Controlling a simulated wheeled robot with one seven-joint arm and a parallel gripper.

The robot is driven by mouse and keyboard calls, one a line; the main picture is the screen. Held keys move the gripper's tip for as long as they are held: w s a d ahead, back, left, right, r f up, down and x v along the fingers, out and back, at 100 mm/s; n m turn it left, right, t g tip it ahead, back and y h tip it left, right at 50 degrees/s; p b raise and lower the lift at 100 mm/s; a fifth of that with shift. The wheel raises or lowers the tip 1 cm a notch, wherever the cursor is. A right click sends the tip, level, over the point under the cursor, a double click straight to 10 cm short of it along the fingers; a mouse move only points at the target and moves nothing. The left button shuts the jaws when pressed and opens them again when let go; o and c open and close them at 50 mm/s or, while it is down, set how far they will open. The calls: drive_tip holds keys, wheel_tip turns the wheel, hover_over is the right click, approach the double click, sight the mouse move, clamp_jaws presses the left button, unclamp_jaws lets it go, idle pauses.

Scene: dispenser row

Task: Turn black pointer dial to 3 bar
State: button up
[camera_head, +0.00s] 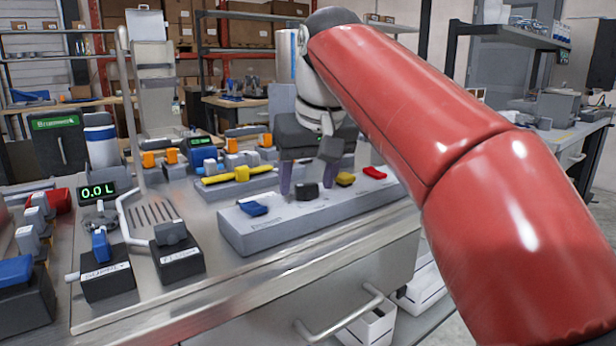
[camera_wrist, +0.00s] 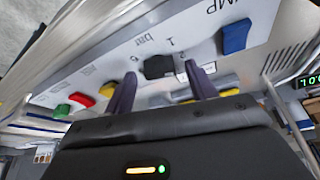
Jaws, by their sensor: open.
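The black pointer dial (camera_head: 307,191) sits on the light grey sloped panel (camera_head: 275,232), between a blue knob and a yellow knob. In the wrist view the black dial (camera_wrist: 158,66) shows upside down between my two fingers, with "bar" and a few small digits printed around it. Which mark its pointer faces is too small to tell. My gripper (camera_head: 306,174) is open above the dial, one purple-grey finger on each side. In the wrist view my gripper (camera_wrist: 160,72) straddles the dial; whether the fingers touch it I cannot tell.
On the same panel are a blue knob (camera_head: 253,208), a yellow knob (camera_head: 345,179) and a red knob (camera_head: 374,172). A yellow bar handle (camera_head: 240,174) lies behind. A drip tray (camera_head: 153,214), display (camera_head: 97,192) and black lever boxes (camera_head: 177,261) stand left.

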drive_tip(key=shift+f, duration=0.1)
drive_tip(key=c, duration=1)
drive_tip(key=m+h, duration=0.1)
drive_tip(key=m, duration=0.3)
drive_tip(key=shift+a+m+h, duration=0.2)
drive_tip(key=shift+m+h, duration=0.1)
drive_tip(key=shift+h, duration=0.1)
drive_tip(key=m+h, duration=0.1)
drive_tip(key=m, duration=0.4)
drive_tip(key=shift+h, duration=0.4)
drive_tip(key=o, duration=1)
